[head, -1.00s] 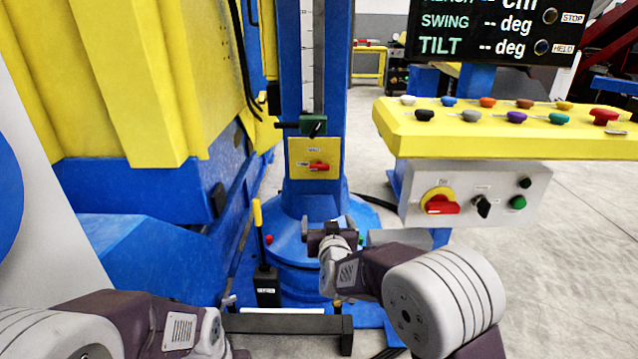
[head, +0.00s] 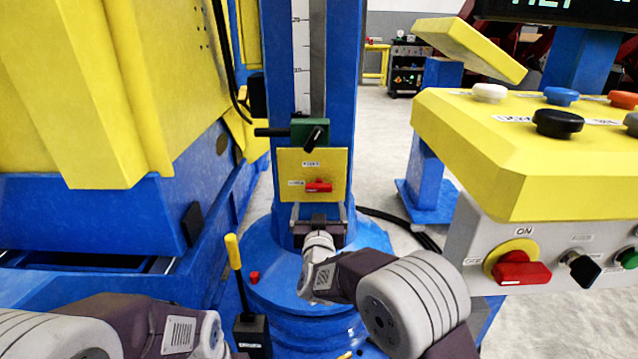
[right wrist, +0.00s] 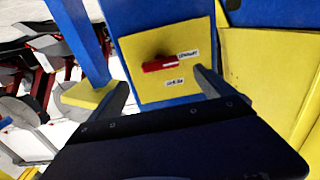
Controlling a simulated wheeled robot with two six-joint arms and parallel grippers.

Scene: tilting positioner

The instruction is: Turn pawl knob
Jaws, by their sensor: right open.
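The pawl knob is a small red bar knob (head: 319,186) on a yellow plate (head: 335,165) fixed to the front of the blue column. It lies roughly level across the plate, with small labels above and left of it. In the right wrist view the red knob (right wrist: 162,62) shows between and beyond the fingers. My right gripper (head: 319,208) is open and empty just below the plate, pointing at the column. In the right wrist view its fingers (right wrist: 163,88) stand wide apart, not touching the knob. My left arm shows at the lower left; its jaws are out of view.
A green clamp block (head: 309,131) with a black handle sits just above the plate. A yellow-topped control console (head: 470,150) with several buttons stands at the right. A lever with a yellow grip (head: 233,252) rises at lower left. The space before the plate is clear.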

